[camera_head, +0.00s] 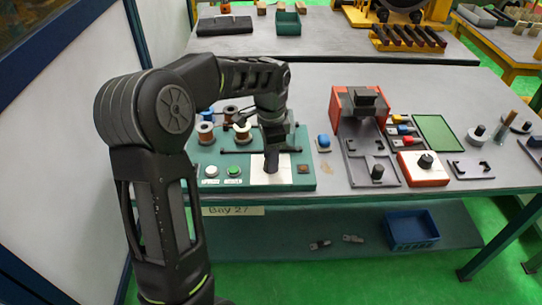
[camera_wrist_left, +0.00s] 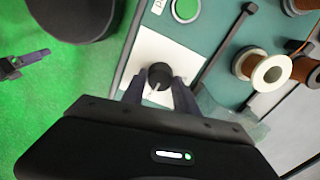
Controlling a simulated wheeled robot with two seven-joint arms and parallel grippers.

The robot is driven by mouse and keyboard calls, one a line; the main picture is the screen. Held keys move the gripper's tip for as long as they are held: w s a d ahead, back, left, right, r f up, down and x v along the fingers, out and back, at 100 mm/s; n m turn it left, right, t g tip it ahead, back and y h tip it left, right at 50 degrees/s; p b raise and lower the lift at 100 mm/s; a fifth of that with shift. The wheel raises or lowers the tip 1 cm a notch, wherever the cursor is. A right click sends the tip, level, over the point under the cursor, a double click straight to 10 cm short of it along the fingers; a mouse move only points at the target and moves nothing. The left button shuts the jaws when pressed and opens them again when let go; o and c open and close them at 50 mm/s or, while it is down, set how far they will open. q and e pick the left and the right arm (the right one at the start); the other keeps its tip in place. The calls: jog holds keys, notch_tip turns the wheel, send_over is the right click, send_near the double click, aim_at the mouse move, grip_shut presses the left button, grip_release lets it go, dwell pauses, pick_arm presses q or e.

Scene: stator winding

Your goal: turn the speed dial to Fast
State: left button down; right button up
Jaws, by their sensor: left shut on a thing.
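The speed dial (camera_wrist_left: 159,77) is a small black knob with a pale pointer line, on a white plate (camera_wrist_left: 150,50) of the green control panel (camera_wrist_left: 226,20). My left gripper (camera_wrist_left: 159,90) has its two fingers on either side of the knob, shut on it. In the head view my left gripper (camera_head: 271,160) comes down over the white plate (camera_head: 270,177) and hides the dial. I cannot read any speed marks on the plate. My right gripper is not in view.
Beside the plate are a green button (camera_head: 234,171) and a white button (camera_head: 211,171). Copper spools (camera_head: 243,133) stand behind them.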

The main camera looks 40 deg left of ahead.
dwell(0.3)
pick_arm(q)
jog(key=c, duration=0.9)
grip_release()
jog(key=shift+c, duration=0.2)
jog(key=shift+r, duration=0.1)
notch_tip(320, 180, up, 8)
jog(key=shift+f, duration=0.2)
